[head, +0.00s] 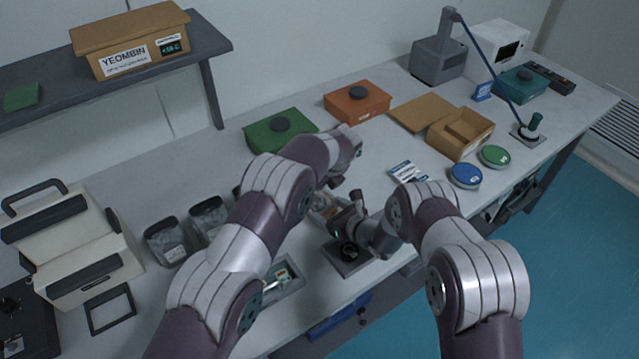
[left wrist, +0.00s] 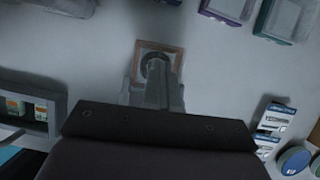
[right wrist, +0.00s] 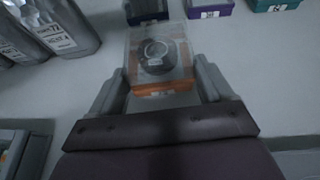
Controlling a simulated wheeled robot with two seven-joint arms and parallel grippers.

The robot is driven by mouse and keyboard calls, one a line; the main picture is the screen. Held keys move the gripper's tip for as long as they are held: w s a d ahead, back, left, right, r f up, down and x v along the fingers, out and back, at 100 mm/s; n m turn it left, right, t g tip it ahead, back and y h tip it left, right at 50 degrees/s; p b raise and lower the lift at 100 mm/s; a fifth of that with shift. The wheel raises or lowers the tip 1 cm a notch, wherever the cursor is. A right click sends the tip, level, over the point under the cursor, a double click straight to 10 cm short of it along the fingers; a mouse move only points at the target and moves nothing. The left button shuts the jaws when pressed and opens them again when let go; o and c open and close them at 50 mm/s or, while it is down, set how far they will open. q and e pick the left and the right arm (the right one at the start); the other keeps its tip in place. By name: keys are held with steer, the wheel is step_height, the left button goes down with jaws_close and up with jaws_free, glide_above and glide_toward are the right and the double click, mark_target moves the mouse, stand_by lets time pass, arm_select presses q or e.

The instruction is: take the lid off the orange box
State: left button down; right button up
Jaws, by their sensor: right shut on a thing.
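A small clear box with an orange base (right wrist: 160,88) stands on the table, a dark round knob or ring on its top. It shows partly between my arms in the head view (head: 324,207), and its orange rim shows in the left wrist view (left wrist: 146,45). My right gripper (right wrist: 160,85) is shut on this box, one finger at each side. My left gripper (left wrist: 156,72) is above the box at the dark ring, its fingers close together; whether they grip it is unclear. A larger orange box (head: 345,106) with a black knob stands at the back.
A green box (head: 270,138) stands left of the larger orange box. An open cardboard box (head: 455,150), green and blue round tins (head: 464,176) lie to the right. Grey pouches (head: 165,245) stand left. A grey plate with a black ring (head: 347,262) is at the front edge.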

mark_target(319, 199)
arm_select(q)
step_height(319, 199, up, 3)
steer(key=shift+w+r, duration=0.1)
steer(key=shift+r, duration=0.05)
arm_select(e)
steer(key=o, duration=1.4)
steer(key=shift+s+d+r+p, duration=0.25)
steer(key=shift+s+p, duration=0.05)
steer(key=shift+p, duration=0.05)
steer(key=p+v, duration=0.1)
steer(key=v, duration=0.1)
steer(key=shift+s+d+r+p, duration=0.15)
steer(key=shift+d+r+p, duration=0.05)
steer(key=shift+p, duration=0.1)
arm_select(q)
step_height(319, 199, up, 3)
steer(key=shift+f, duration=0.15)
arm_select(e)
steer(key=v, duration=0.8)
steer(key=shift+s+d, duration=0.15)
steer(key=shift+s, duration=0.1)
